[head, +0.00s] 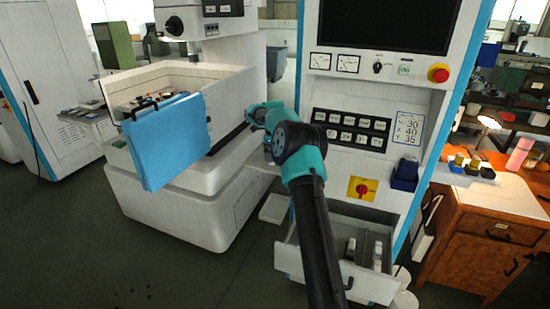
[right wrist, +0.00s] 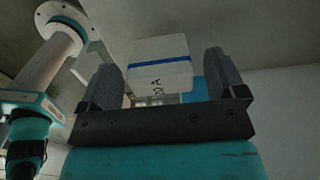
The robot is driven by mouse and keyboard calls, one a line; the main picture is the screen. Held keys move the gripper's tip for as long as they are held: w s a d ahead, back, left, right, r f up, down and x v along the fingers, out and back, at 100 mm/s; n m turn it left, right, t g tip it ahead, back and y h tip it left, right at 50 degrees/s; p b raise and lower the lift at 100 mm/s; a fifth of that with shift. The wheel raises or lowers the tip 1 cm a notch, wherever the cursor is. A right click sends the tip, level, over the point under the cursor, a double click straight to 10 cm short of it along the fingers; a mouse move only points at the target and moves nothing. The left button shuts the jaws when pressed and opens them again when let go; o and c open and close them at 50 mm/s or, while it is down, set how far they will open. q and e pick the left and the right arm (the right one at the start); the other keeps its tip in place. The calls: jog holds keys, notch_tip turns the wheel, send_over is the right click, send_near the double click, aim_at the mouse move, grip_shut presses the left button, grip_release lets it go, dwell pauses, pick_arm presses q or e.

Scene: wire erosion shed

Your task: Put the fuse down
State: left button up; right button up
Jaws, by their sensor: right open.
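A white block with a blue stripe and dark lettering, which looks like the fuse (right wrist: 160,75), shows in the right wrist view. It is between and beyond the fingers of my right gripper (right wrist: 165,88). The fingers stand wide apart, with a gap on each side of the block. I cannot tell what the block rests on. In the head view my right gripper (head: 257,114) is at the end of the arm, beside the white machine's tank; the fuse cannot be made out there. My left gripper is not in view.
A blue cloth or panel (head: 168,140) hangs over the tank's front. The control cabinet (head: 345,185) stands just right of my gripper, with an open drawer (head: 335,260) low down holding small items. An orange wooden bench (head: 480,245) stands at the right. Floor is clear at lower left.

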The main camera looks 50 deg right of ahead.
jog(key=shift+c, duration=0.4)
jog(key=c, duration=1)
jog(key=shift+c, duration=0.2)
jog(key=shift+r, duration=0.15)
jog(key=shift+r, duration=1.7)
jog(key=s+a+r, duration=0.1)
jog(key=s+a, duration=0.9)
jog(key=a, duration=0.2)
jog(key=shift+s+r, duration=0.15)
jog(key=shift+s, duration=0.05)
jog(key=shift+a, duration=0.1)
